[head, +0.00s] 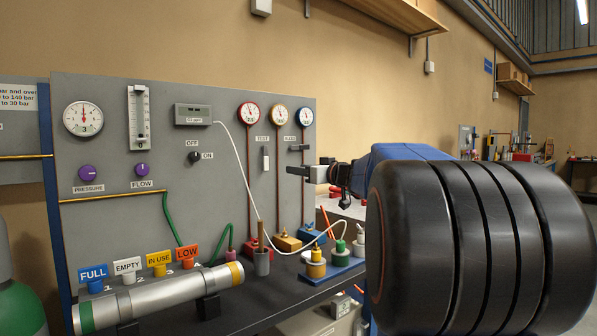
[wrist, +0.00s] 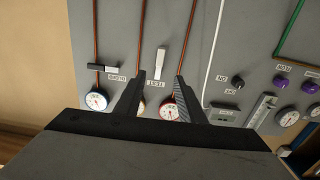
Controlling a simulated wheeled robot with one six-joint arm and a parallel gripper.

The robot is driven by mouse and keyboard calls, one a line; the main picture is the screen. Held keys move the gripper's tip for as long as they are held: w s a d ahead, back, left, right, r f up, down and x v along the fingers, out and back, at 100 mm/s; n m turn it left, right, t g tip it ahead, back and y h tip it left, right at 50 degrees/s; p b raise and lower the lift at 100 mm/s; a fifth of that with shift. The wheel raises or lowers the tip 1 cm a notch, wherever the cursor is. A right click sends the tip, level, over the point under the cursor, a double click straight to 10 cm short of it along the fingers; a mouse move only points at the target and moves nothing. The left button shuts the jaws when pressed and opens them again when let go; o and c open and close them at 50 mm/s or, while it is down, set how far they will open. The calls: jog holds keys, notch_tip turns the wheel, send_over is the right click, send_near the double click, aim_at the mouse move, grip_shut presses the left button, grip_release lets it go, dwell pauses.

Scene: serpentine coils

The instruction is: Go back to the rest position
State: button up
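My gripper (head: 306,167) is in front of the right part of the grey panel (head: 95,235), beside the BLEED lever. In the wrist view my gripper (wrist: 159,76) has its two fingers spread, with nothing held between them. The TEST lever (head: 265,158) is upright; in the wrist view it (wrist: 161,61) appears beyond the gap between the fingertips. The BLEED lever (head: 299,148) lies horizontal and also shows in the wrist view (wrist: 102,67). My arm hides part of the bench's right side.
Below the panel is a dark bench (head: 300,293) with a silver cylinder (head: 160,297), coloured tags, a grey cup (head: 262,262) and a blue tray (head: 335,272) of fittings. A white hose (head: 240,165) hangs across the panel. A shelf (head: 395,14) is on the wall above.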

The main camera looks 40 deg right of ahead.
jog(key=s+a+f+g+y, duration=0.1)
jog(key=s+a+f+g, duration=0.25)
jog(key=a+f, duration=0.45)
jog(key=s+a+f+n+g+y, duration=0.15)
jog(key=s+a+f, duration=0.35)
jog(key=a, duration=0.5)
jog(key=s+a+f+m+g+y, duration=0.1)
jog(key=s+a+f+g+y, duration=0.2)
jog(key=a+f, duration=0.5)
jog(key=s+a+f+g+h, duration=0.1)
jog(key=s+f+g+h, duration=0.1)
jog(key=s+f, duration=0.7)
jog(key=s+a+f+m+g+h, duration=0.1)
jog(key=s+a+f+g+h, duration=0.1)
jog(key=s+f, duration=0.6)
jog(key=s+g+h, duration=0.1)
jog(key=s+h, duration=0.1)
jog(key=s, duration=0.4)
jog(key=shift+f, duration=0.4)
jog(key=shift+w+a+r, duration=0.1)
